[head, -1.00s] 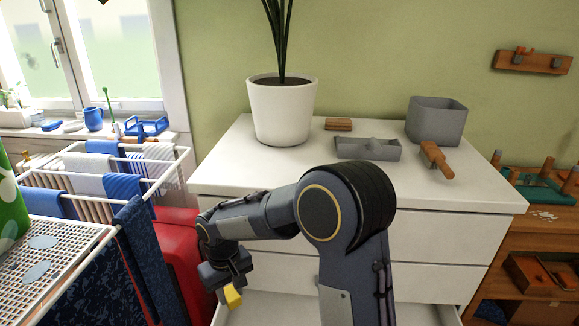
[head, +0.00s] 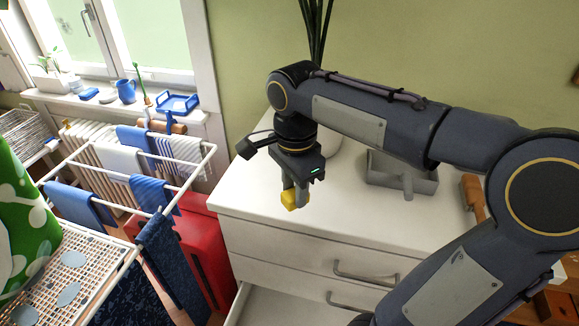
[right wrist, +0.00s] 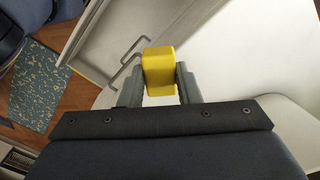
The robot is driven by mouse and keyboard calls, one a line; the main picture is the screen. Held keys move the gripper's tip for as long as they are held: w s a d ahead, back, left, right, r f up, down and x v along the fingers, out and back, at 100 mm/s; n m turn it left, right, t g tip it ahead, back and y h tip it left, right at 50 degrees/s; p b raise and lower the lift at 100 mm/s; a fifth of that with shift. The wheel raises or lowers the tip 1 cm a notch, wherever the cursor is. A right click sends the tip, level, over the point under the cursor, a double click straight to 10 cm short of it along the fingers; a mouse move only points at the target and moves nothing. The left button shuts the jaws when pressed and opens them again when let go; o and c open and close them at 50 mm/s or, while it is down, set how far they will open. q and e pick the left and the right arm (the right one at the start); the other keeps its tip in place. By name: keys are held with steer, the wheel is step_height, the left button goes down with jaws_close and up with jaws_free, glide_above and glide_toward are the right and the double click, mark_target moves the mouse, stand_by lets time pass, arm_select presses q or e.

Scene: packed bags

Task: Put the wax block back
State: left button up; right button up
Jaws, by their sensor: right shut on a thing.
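The wax block is a small yellow block (head: 289,200). In the right wrist view the yellow block (right wrist: 158,70) sits between the two fingers. My right gripper (head: 296,190) is shut on it and points down, over the front left part of the white dresser top (head: 330,215). I cannot tell how far above the top the block is. In the right wrist view the gripper (right wrist: 160,82) has the dresser's front and handles beyond it. My left gripper is not in view.
A grey divided tray (head: 400,180) stands on the dresser behind my right arm, with a wooden-handled tool (head: 473,194) to its right. The plant pot is mostly hidden by my arm. A lower drawer (head: 285,305) is open. A drying rack (head: 130,165) and red case (head: 190,250) stand left.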

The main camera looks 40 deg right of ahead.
steer(key=shift+w+d+r+m, duration=0.1)
steer(key=shift+d+r+m, duration=0.2)
steer(key=shift+r, duration=0.2)
steer(key=w+d+f, duration=0.2)
steer(key=w, duration=0.1)
steer(key=w+d+f+p, duration=0.1)
steer(key=w+d+f, duration=0.2)
steer(key=w+d+f+p, duration=0.1)
steer(key=w+d+f, duration=0.2)
steer(key=shift+w+f, duration=0.1)
steer(key=shift+f, duration=0.1)
steer(key=shift+w+d+f+p, duration=0.25)
steer(key=shift+w+f+p, duration=0.05)
steer(key=shift+f, duration=0.15)
steer(key=f, duration=0.3)
steer(key=shift+w+d+f, duration=0.15)
steer(key=shift+w, duration=0.05)
steer(key=shift+f, duration=0.2)
steer(key=shift+f, duration=0.2)
steer(key=o, duration=0.9)
